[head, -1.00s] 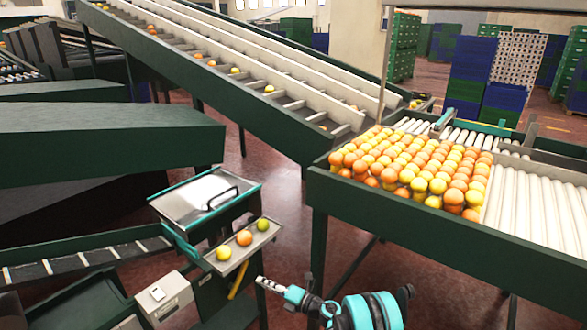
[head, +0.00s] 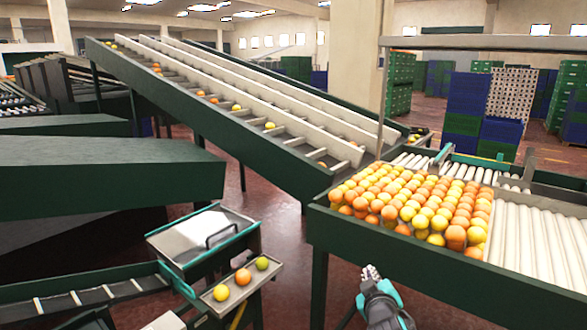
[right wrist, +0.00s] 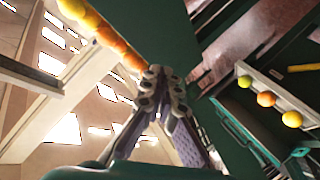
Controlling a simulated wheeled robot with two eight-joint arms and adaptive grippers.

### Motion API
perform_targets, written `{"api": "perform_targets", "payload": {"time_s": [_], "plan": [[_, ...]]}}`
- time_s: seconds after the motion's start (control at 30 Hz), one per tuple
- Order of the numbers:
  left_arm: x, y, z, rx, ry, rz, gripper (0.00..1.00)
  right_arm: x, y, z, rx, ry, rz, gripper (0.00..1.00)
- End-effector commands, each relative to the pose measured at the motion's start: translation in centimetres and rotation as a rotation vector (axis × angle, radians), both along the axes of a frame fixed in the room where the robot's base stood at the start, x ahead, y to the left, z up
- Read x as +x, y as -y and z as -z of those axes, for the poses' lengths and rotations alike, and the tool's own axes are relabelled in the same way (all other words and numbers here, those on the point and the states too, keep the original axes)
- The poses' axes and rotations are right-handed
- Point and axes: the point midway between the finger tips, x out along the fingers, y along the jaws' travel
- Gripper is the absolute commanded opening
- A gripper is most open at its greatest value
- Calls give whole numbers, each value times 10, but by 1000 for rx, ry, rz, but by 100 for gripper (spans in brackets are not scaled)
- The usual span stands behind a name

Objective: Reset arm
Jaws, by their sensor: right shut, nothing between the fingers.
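My right gripper (head: 371,272) is at the bottom of the head view, in front of the sorting table's green side. It points up and is shut and empty. Its closed fingertips also show in the right wrist view (right wrist: 160,75). My left gripper is in neither view. Several oranges and yellow fruit (head: 410,195) lie packed on the roller table (head: 430,258) at the right. A small tray (head: 238,293) at the lower left holds three fruits; the tray also shows in the right wrist view at the right side.
A long sloping conveyor (head: 230,120) with scattered oranges crosses the middle. A machine with a pale lid (head: 205,235) stands behind the small tray. Stacked blue and green crates (head: 470,95) stand at the back right. Open red floor lies between the small tray and the roller table.

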Motion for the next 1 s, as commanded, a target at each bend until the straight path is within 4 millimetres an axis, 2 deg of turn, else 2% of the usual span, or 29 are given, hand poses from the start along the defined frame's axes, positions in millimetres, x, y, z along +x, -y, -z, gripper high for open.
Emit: {"api": "perform_targets", "payload": {"time_s": [0.03,0.13,0.3,0.43,0.5,0.6,1.0], "plan": [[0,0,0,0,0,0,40,-29,7,9,65,-60,41,0],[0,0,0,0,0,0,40,-84,15,34,200,-189,117,0],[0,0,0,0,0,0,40,-176,8,84,409,-405,212,0],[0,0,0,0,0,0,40,-227,-5,112,520,-530,249,0],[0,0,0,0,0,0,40,-244,-10,122,556,-572,260,0],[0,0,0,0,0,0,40,-257,-15,129,584,-606,267,0],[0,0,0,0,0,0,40,-260,-16,130,589,-614,269,0]]}}
